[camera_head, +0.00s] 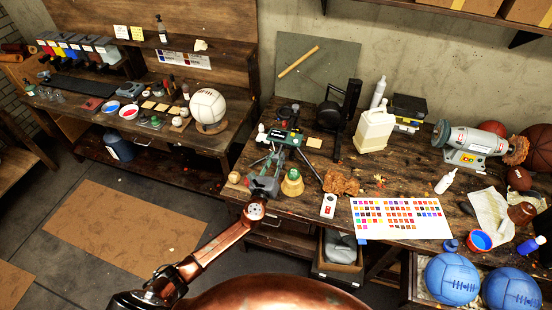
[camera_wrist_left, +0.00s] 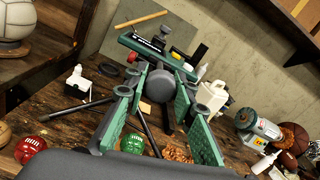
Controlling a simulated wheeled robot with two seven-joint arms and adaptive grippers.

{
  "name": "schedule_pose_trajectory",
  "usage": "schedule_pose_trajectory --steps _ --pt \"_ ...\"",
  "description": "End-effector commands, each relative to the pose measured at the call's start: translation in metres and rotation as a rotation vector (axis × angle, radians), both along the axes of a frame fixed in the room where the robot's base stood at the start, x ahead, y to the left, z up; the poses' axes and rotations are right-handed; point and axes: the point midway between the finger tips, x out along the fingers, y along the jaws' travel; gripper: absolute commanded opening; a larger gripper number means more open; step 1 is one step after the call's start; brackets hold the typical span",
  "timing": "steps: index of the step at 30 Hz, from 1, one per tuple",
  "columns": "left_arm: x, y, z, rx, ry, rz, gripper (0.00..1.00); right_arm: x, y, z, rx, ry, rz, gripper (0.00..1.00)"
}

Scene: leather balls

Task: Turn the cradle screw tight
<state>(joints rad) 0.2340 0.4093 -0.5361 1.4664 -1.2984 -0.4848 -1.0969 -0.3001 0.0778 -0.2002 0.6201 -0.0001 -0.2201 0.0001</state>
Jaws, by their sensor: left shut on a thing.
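The cradle (camera_head: 283,136) is a green and dark stand with splayed dark legs on the near left of the right-hand workbench. In the left wrist view, its green top bar (camera_wrist_left: 150,52) shows behind my fingers. A round grey knob, seemingly the cradle screw (camera_wrist_left: 160,87), faces me below that bar. My left gripper (camera_head: 270,176) reaches in from the front at the bench edge. In the left wrist view, its green-padded fingers (camera_wrist_left: 164,90) stand on both sides of the knob, shut on it. The knob's thread is hidden. My right gripper is not in view.
A green ball-like item (camera_head: 292,184) and a small tan ball (camera_head: 234,177) flank my gripper. A brown crumpled piece (camera_head: 341,181), a white device (camera_head: 328,206) and a colour chart (camera_head: 400,217) lie to the right. A black upright stand (camera_head: 338,125) rises behind.

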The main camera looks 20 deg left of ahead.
Motion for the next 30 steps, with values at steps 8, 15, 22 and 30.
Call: schedule_pose_trajectory --steps 8,15,22,30 --pt "-0.001 0.0 -0.003 0.004 0.004 -0.001 0.0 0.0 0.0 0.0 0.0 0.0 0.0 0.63" --pt "-0.001 0.0 -0.002 0.003 0.002 0.0 0.36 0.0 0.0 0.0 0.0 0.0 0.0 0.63" --pt "0.0 0.0 -0.001 0.002 0.001 0.0 0.43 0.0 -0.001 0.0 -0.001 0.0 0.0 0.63" --pt "-0.01 0.001 -0.002 0.002 0.002 0.0 0.43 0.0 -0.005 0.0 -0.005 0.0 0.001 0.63"
